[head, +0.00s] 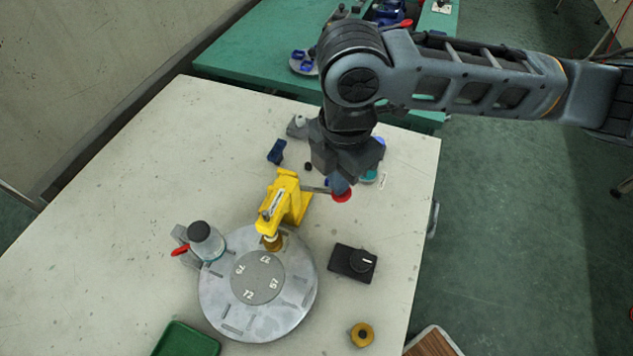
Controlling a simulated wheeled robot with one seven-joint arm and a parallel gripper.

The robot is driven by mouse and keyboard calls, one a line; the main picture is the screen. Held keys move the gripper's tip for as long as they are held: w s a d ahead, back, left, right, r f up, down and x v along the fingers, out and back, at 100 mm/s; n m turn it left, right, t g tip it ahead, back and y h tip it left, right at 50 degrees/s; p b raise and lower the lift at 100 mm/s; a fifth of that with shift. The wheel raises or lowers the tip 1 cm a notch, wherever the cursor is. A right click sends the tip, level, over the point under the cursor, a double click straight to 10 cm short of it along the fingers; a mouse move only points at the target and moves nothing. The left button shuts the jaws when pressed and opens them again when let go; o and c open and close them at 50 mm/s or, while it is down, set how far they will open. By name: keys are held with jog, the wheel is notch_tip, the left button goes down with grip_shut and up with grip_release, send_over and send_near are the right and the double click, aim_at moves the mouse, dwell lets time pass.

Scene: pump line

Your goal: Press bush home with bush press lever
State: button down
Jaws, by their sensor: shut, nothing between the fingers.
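The yellow bush press (287,203) stands on the white table at the back edge of the round metal turntable (215,300). Its lever (316,189) sticks out to the right and ends in a red knob (342,196). My gripper (341,186) is shut and points down at the knob end of the lever. It looks to be at or just above the knob; I cannot tell whether they touch. A brass-coloured bush (272,242) shows under the press head at the turntable's rim. How deep it sits is hidden.
A bottle with a dark cap (206,241) and a red-handled clamp (180,249) are at the turntable's left. A black knob box (353,262) and a loose brass ring (362,334) lie to the right. A green tray (186,340) is in front. Small parts lie behind the press.

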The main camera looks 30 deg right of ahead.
jog(key=shift+s+d+f+b, duration=0.1)
jog(key=shift+s+f+b, duration=0.1)
jog(key=shift+f, duration=0.15)
jog(key=shift+s+d+f+b, duration=0.1)
jog(key=shift+f+b, duration=0.1)
jog(key=shift+f, duration=0.15)
dwell(2.4)
jog(key=shift+r, duration=0.15)
dwell(0.6)
jog(key=shift+r+p, duration=0.5)
jog(key=shift+p, duration=0.1)
jog(key=shift+w+a+r+p, duration=0.15)
jog(key=shift+w+r+p, duration=0.05)
jog(key=shift+r+p, duration=0.4)
jog(key=shift+w+a+r+p, duration=0.1)
jog(key=shift+w+r+p, duration=0.05)
jog(key=shift+r+p, duration=0.4)
notch_tip(320, 180, up, 5)
jog(key=p, duration=0.3)
jog(key=shift+p, duration=0.35)
